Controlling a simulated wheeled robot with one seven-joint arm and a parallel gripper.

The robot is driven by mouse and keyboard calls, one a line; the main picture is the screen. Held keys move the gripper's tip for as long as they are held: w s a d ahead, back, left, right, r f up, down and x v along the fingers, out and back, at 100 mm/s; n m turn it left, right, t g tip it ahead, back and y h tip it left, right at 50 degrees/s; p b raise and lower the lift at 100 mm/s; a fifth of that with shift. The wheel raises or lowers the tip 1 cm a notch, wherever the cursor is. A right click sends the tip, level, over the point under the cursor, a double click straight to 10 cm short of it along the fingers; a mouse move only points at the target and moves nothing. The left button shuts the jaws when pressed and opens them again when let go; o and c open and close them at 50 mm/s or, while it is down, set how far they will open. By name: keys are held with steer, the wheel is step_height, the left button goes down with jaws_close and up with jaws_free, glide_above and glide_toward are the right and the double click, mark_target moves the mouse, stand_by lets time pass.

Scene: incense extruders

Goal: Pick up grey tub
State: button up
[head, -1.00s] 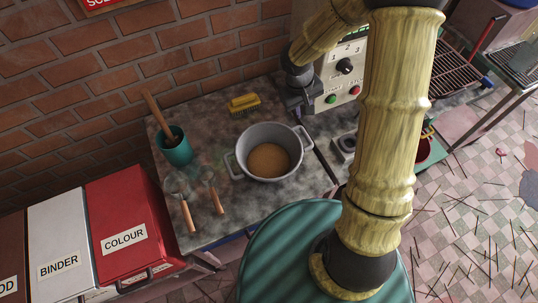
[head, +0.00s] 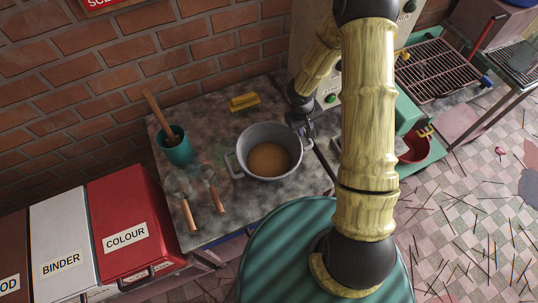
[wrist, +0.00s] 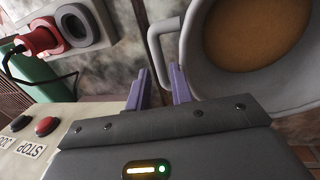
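The grey tub (head: 250,167) stands upright on the mottled worktop, holding brown powder (head: 269,160), with a looped handle on each side. In the wrist view the tub (wrist: 190,45) fills the upper right, and its near handle (wrist: 155,45) lies just ahead of my fingers. My gripper (head: 304,124) is at the tub's right rim, by the right-hand handle. In the wrist view my gripper (wrist: 160,88) has two purple fingers, apart with a gap between them and nothing clearly held. Whether they touch the handle I cannot tell.
A teal pot (head: 177,152) with a wooden-handled tool, two scoops (head: 211,187) and a yellow brush (head: 244,102) lie left and behind. A machine (head: 328,92) with buttons stands behind my arm. A red bowl (head: 415,148) is at right. A brick wall closes the back.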

steer(key=shift+f, duration=0.1)
steer(key=shift+w+d+f+p, duration=0.15)
steer(key=shift+f+p, duration=0.1)
steer(key=shift+f, duration=0.6)
steer(key=shift+d+f+p, duration=0.2)
steer(key=shift+f+p, duration=0.1)
steer(key=shift+f, duration=0.5)
steer(key=shift+w+d+f+p, duration=0.15)
steer(key=shift+f+p, duration=0.1)
steer(key=shift+f, duration=0.6)
jaws_close()
